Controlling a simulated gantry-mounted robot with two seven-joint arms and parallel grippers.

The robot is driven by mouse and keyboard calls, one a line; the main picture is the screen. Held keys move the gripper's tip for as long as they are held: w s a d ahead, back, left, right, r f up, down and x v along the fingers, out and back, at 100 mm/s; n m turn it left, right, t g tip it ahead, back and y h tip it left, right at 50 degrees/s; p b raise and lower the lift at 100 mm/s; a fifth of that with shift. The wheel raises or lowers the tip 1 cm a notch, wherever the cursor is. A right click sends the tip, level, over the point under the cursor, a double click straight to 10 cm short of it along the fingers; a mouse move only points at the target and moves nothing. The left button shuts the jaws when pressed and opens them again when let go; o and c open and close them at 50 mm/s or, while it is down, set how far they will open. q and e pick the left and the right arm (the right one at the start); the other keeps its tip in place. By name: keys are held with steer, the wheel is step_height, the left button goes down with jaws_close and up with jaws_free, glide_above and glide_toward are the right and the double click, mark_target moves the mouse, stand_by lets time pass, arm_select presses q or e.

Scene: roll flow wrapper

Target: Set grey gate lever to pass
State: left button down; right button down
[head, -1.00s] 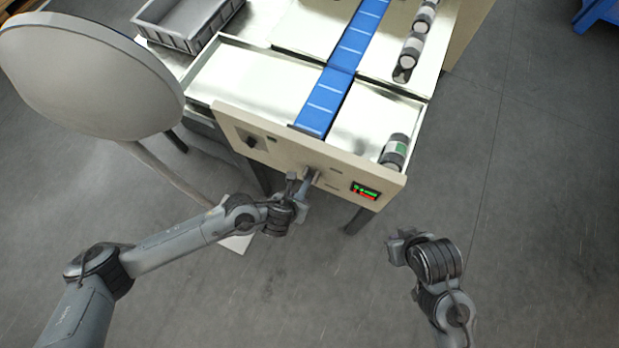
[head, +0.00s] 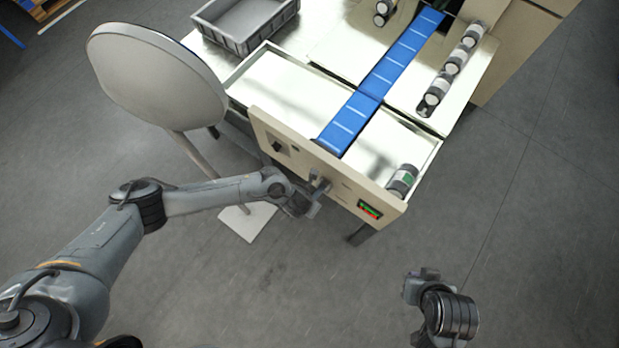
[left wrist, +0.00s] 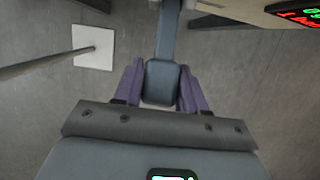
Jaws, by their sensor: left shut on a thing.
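The grey gate lever (head: 319,183) sticks out of the cream front panel (head: 290,150) of the wrapper, in the middle of the head view. In the left wrist view the lever (left wrist: 161,82) is a blue-grey bar with a wider block at its end. My left gripper (head: 314,197) is at the lever, with its purple fingers (left wrist: 161,88) on both sides of the block, shut on it. The lever's root is partly hidden in the head view. My right gripper (head: 422,283) hangs over the floor, away from the machine; its jaws are too small to read.
The panel also carries a dark knob (head: 277,146) and a lit red-green display (head: 370,209). Behind it run a blue conveyor (head: 372,85) and several dark rolls. A grey crate (head: 243,42) and a round pale disc on a stand (head: 150,75) are at the left.

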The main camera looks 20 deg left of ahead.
arm_select(q)
steer(key=shift+a+f, duration=0.1)
steer(key=c, duration=0.9)
jaws_free()
steer(key=shift+w, duration=0.1)
steer(key=shift+o, duration=0.9)
steer(key=shift+w, duration=0.15)
steer(key=d+p+v, duration=0.1)
steer(key=p+v, duration=0.2)
steer(key=v, duration=0.8)
steer(key=shift+a, duration=0.4)
